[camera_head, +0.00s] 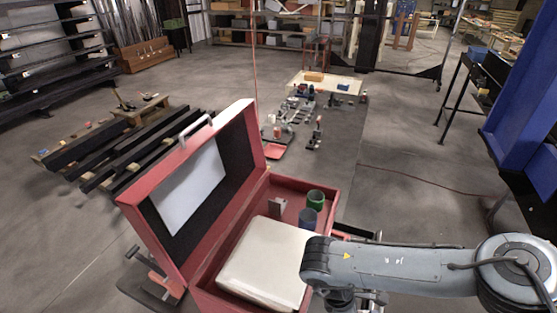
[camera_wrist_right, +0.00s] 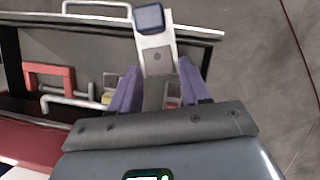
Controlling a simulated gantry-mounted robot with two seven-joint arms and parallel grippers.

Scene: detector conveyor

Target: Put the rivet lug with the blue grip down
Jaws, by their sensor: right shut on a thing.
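My right gripper (camera_wrist_right: 158,90) shows in the right wrist view with its two purple fingers closed on the rivet lug (camera_wrist_right: 158,58). The lug is a pale grey plate with a blue grip (camera_wrist_right: 149,18) at its far end, pointing away from the gripper. In the head view my right arm comes in from the right over the front right of an open red case (camera_head: 331,187). The gripper is mostly hidden under the arm there, and I cannot make out the lug. My left gripper is not in view.
The case holds a white block (camera_head: 262,262), a small grey bracket (camera_head: 277,207), a green cylinder (camera_head: 316,198) and a blue cylinder (camera_head: 308,217). Its raised lid (camera_head: 247,118) stands at the left. In the wrist view, a red handle (camera_wrist_right: 48,75) and metal rails lie near the gripper.

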